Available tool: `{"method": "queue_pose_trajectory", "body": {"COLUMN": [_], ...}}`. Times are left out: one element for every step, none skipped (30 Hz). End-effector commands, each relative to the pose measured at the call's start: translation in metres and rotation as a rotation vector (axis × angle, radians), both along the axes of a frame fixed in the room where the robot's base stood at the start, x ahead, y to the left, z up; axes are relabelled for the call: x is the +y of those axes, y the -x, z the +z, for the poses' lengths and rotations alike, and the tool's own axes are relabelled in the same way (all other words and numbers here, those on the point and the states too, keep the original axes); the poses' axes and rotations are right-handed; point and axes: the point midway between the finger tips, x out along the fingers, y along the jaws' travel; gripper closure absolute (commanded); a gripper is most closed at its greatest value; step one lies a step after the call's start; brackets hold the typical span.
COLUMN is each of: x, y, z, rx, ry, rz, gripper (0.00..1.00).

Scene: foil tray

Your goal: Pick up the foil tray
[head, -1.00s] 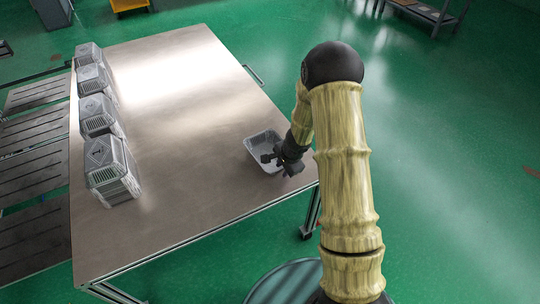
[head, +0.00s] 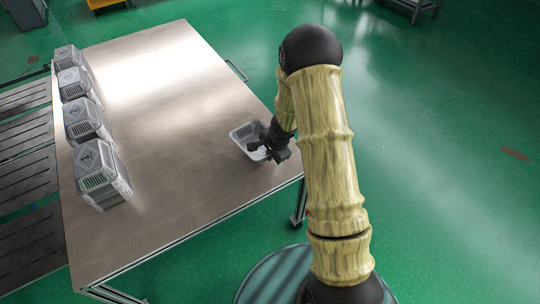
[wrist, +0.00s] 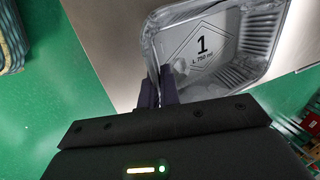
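The foil tray (head: 240,135) is a shiny silver, open rectangular tray near the right edge of the metal table. In the wrist view its inside (wrist: 225,48) faces me, with a printed "1" and "L 750 ml" on the bottom. My gripper (head: 258,147) is at the tray's near right side. In the wrist view my gripper's dark fingers (wrist: 158,88) are close together, one on each side of the tray's wall, so it looks shut on that wall. I cannot tell whether the tray is clear of the table.
The metal table (head: 170,120) is bare across its middle. A dark slatted surface (head: 25,180) lies left of the table. Green floor (head: 440,200) is open to the right.

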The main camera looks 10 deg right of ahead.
Motion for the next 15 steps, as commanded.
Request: {"method": "queue_pose_trajectory", "body": {"x": [0.001,0.001,0.001,0.001,0.000,0.001,0.001,0.001,0.001,0.001,0.001,0.001,0.001,0.001,0.001], "y": [0.000,0.000,0.000,0.000,0.000,0.000,0.000,0.000,0.000,0.000,0.000,0.000,0.000,0.000,0.000], "z": [0.018,0.023,0.030,0.035,0.040,0.046,0.050,0.054,0.058,0.061,0.062,0.064,0.065,0.065,0.065], "rx": [-0.001,-0.001,-0.002,-0.001,-0.002,-0.001,-0.001,-0.002,-0.001,-0.001,-0.001,0.000,0.000,0.000,0.000], "ry": [0.000,0.000,0.000,0.001,0.001,0.001,0.000,-0.001,0.000,0.000,0.000,0.001,0.000,-0.001,-0.001], "rz": [0.003,0.003,0.003,0.004,0.002,0.004,0.003,0.003,0.003,0.002,0.002,0.002,0.002,0.001,0.001], "gripper": [1.00,1.00,1.00,1.00,1.00,1.00,1.00,1.00,1.00,1.00,1.00,1.00,1.00,1.00,1.00]}}
